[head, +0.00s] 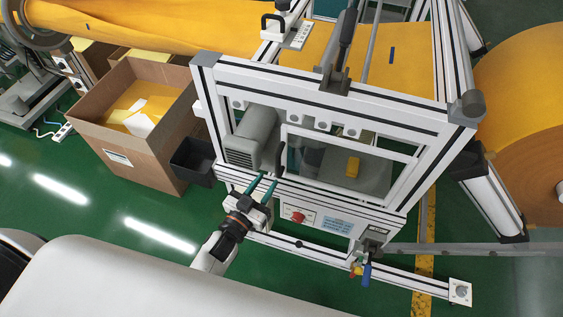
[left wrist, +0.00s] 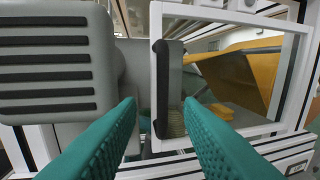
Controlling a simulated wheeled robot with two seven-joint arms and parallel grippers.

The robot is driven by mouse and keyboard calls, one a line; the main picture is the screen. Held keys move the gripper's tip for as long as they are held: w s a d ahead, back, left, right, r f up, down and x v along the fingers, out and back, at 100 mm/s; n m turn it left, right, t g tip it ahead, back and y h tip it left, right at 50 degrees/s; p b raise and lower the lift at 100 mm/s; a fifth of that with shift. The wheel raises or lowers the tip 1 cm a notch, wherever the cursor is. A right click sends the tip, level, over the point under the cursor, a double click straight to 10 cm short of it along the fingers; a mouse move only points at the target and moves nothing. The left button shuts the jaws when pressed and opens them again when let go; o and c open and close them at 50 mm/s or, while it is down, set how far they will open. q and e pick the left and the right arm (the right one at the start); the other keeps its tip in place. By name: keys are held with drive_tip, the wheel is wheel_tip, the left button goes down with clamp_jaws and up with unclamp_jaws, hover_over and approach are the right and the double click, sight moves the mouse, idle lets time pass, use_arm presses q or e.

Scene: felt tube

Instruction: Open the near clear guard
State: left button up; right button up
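The near clear guard is a see-through panel in a white frame (head: 350,143) on the front of the machine. It looks closed across the front opening. Its upright black handle (head: 280,158) is on the guard's left edge; in the left wrist view the handle (left wrist: 161,88) stands upright near the middle. My left gripper (head: 265,179) has two green fingers, apart and empty, just in front of the handle. In the left wrist view the handle shows between the fingertips (left wrist: 160,103); I cannot tell whether they touch it. My right gripper is not in view.
A grey ribbed motor housing (left wrist: 45,60) is close left of the handle. A yellow block (head: 352,167) shows behind the panel. A red button (head: 298,216) is on the front panel below. A black bin (head: 193,162) and a cardboard box (head: 140,150) stand at the left.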

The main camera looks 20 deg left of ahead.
sight(278, 168)
use_arm(q)
drive_tip(key=x, duration=0.7)
drive_tip(key=shift+w+d+p, duration=0.2)
drive_tip(key=shift+p, duration=0.1)
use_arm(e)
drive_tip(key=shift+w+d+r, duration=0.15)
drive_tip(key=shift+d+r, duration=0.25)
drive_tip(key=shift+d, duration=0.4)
use_arm(q)
clamp_jaws()
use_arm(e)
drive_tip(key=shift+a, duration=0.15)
